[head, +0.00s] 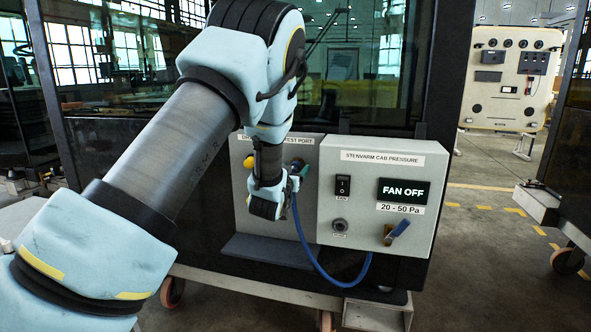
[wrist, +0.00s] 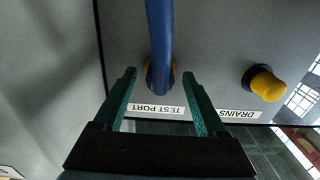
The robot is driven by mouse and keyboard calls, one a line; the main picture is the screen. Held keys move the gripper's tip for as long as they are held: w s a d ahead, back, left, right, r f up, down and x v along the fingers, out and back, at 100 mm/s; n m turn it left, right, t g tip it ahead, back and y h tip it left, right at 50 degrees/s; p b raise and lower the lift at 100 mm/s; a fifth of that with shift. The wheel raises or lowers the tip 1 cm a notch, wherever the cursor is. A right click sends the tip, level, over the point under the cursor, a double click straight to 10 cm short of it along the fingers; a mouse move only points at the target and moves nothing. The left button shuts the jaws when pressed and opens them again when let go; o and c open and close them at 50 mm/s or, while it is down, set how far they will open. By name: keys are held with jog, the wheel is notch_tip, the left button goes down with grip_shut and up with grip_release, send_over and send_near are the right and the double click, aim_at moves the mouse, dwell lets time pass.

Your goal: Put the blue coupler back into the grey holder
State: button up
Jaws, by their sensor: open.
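The blue coupler (wrist: 158,77) is at the test port, at the end of a blue hose; a yellow ring shows around it in the wrist view. Whether it is fully seated is hidden by the hose. My gripper (wrist: 159,82) is open, its two green fingers on either side of the coupler with gaps showing. In the head view my gripper (head: 290,184) is in front of the test port panel and hides most of the coupler.
The blue hose (head: 321,268) loops down and right under the pressure box (head: 365,167). A yellow drain knob (wrist: 266,85) is beside the test port. A ledge (head: 268,249) sits below.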

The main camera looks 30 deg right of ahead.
dwell(0.4)
grip_shut()
dwell(0.4)
dwell(0.4)
jog(key=b+v, duration=0.2)
jog(key=v, duration=0.4)
jog(key=shift+b, duration=0.3)
dwell(0.8)
